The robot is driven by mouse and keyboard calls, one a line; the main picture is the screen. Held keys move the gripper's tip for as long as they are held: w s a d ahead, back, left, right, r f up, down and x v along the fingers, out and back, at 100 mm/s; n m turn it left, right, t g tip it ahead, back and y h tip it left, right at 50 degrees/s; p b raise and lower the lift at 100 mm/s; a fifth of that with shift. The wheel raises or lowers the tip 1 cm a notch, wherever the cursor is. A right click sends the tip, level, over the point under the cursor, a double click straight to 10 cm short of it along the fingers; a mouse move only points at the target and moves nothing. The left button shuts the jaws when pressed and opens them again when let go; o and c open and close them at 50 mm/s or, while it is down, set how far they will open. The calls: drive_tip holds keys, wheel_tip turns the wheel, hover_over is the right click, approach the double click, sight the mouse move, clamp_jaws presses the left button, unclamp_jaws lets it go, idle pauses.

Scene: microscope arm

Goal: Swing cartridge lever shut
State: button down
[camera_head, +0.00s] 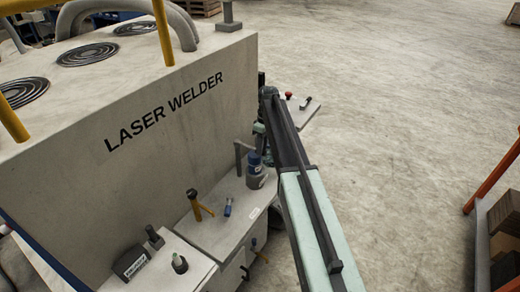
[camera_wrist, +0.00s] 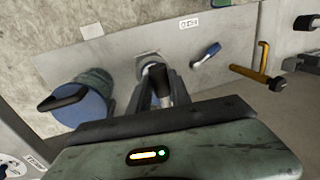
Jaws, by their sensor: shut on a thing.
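In the wrist view my gripper (camera_wrist: 167,88) points at a pale panel, its dark fingers close together around a slim lever (camera_wrist: 150,66). The lever's round grey end shows at the panel, and a bit of blue shows between the fingers. The rest of it is hidden by the fingers. I see no label naming it as the cartridge lever. In the head view my arm hides the gripper and the held lever beside the laser welder (camera_head: 165,110).
A blue cylinder with a black handle (camera_wrist: 84,106) stands left of my gripper. To the right are a small blue-handled lever (camera_wrist: 208,53) and a yellow lever (camera_wrist: 258,73). In the head view, an orange rack (camera_head: 488,175) stands at the right; the floor between is clear.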

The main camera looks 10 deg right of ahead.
drive_tip(key=shift+w+d, duration=0.1)
drive_tip(key=shift+d, duration=0.1)
drive_tip(key=c, duration=1.2)
unclamp_jaws()
drive_tip(key=shift+w+f, duration=0.1)
drive_tip(key=shift+f, duration=0.05)
drive_tip(key=shift+a, duration=0.2)
drive_tip(key=r+p, duration=0.5)
drive_tip(key=w+d+r+p, duration=0.1)
drive_tip(key=r+p, duration=0.1)
drive_tip(key=r, duration=0.1)
drive_tip(key=shift+p, duration=0.35)
drive_tip(key=shift+f, duration=0.1)
